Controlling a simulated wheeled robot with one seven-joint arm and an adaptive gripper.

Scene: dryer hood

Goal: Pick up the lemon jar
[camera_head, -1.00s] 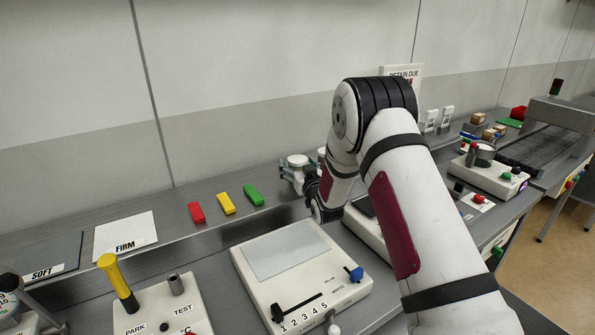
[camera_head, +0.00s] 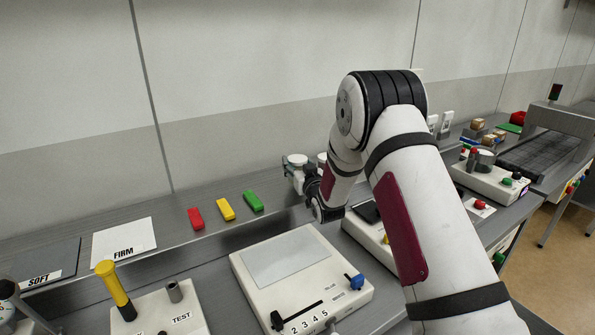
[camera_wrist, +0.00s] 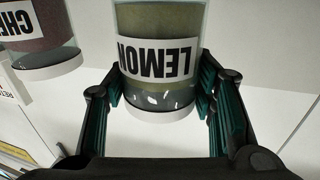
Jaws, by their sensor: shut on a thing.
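The lemon jar (camera_wrist: 157,60) stands between the two fingers of my gripper (camera_wrist: 160,100) in the wrist view. It is clear glass with a pale greenish filling, a white label reading LEMON upside down, and a white cap. The fingers press on it from both sides. In the head view its white lid (camera_head: 296,159) shows at the back ledge, with my gripper (camera_head: 298,178) around the jar. My arm hides part of this area. I cannot tell whether its base touches the ledge.
A second jar with a dark reddish filling (camera_wrist: 38,27) stands close beside it. Red (camera_head: 196,218), yellow (camera_head: 226,209) and green (camera_head: 253,201) blocks lie on the ledge to the left. A white slider panel (camera_head: 300,275) sits in front.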

